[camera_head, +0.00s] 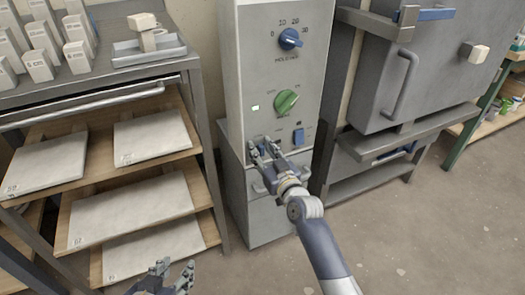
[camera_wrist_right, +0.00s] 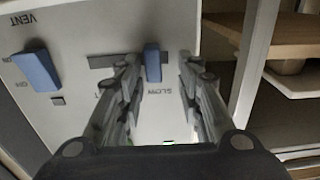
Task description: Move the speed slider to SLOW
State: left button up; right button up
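The speed slider is a blue knob (camera_wrist_right: 152,62) on a dark slot (camera_wrist_right: 102,61) in the pale panel. In the right wrist view it stands at the slot's right part, near the upside-down SLOW label (camera_wrist_right: 182,90). My right gripper is open there (camera_wrist_right: 158,65), one finger on each side of the knob, with gaps visible on both sides. In the head view my right gripper (camera_head: 264,150) is at the low front of the kiln control panel (camera_head: 262,70) and hides the slider. My left gripper (camera_head: 165,276) is open and empty at the bottom edge, far from the panel.
A blue VENT switch (camera_wrist_right: 37,71) is beside the slider; it also shows in the head view (camera_head: 298,137). Above are a green dial (camera_head: 286,102) and a blue dial (camera_head: 290,39). A shelf rack (camera_head: 205,150) stands left, a grey kiln (camera_head: 420,70) right.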

jog(key=shift+d, duration=0.1)
jog(key=v, duration=1.2)
